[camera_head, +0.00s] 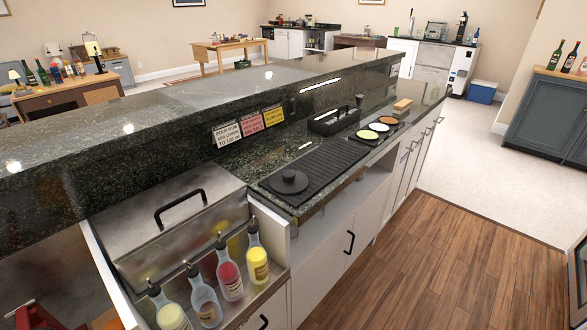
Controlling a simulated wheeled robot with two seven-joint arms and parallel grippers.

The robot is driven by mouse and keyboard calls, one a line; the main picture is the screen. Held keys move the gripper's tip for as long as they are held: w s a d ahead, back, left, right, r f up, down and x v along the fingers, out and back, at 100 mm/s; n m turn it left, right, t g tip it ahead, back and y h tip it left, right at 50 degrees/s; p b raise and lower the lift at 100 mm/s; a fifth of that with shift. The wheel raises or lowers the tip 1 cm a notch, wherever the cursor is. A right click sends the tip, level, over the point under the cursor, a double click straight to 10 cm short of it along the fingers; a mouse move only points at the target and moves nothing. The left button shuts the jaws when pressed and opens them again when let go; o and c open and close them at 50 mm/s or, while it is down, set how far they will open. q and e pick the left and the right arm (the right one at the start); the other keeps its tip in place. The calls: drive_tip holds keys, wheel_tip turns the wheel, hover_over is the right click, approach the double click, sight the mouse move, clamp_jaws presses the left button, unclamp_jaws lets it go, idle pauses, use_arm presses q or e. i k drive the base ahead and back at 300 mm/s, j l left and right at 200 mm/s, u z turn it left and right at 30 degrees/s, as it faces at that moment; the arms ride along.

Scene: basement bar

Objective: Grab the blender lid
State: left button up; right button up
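A dark round lid with a raised knob (289,179), which looks like the blender lid, lies flat on the near left end of a black ribbed bar mat (331,163). The mat rests on the dark green stone counter (262,150). The lid stands clear of other objects and its top is fully visible. No blender jar can be made out near it.
A steel bin with a black handle (181,206) and several pour bottles (229,275) stand left of the lid. A raised stone ledge (150,115) runs behind. A black caddy (333,121) and a tray of colored discs (379,127) lie farther right. Wooden floor (450,260) is clear.

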sight(289, 177)
drive_tip(key=i+l+u, duration=0.2)
drive_tip(key=l, duration=0.3)
drive_tip(key=i+l+u, duration=0.2)
drive_tip(key=l, duration=0.35)
drive_tip(key=l+u, duration=0.2)
drive_tip(key=l, duration=0.35)
drive_tip(key=i+l+u, duration=0.2)
drive_tip(key=l, duration=0.4)
drive_tip(key=k, duration=0.05)
